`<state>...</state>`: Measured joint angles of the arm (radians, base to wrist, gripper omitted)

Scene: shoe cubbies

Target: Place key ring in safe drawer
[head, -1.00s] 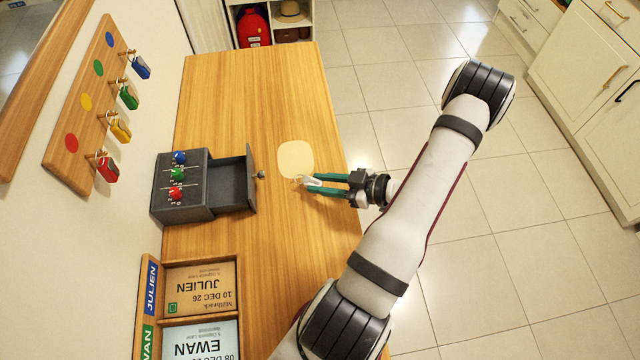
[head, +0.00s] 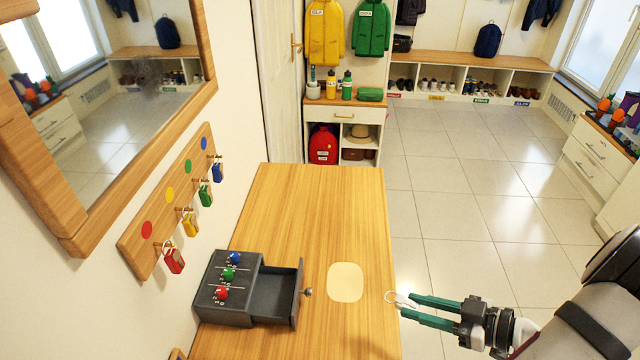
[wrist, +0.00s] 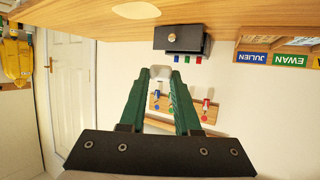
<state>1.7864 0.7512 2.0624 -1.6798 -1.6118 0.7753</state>
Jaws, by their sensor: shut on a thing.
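My gripper (head: 407,306) is shut on a small pale ring-like thing (head: 399,297), probably the key ring. Its tips are near the table's right edge, right of the safe. In the wrist view a whitish piece (wrist: 160,74) shows between the green fingers; its finer shape is unclear. The dark grey safe (head: 228,290) stands on the table at left, with red, green and blue knobs on top. Its drawer (head: 296,300) is pulled out to the right, with a round knob in front. The visible part of the drawer looks empty.
The wooden table (head: 300,195) has a flat cream oval (head: 345,282) between safe and gripper. A wall rack (head: 140,252) holds red, yellow, green and blue tags on pegs. The far tabletop is clear.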

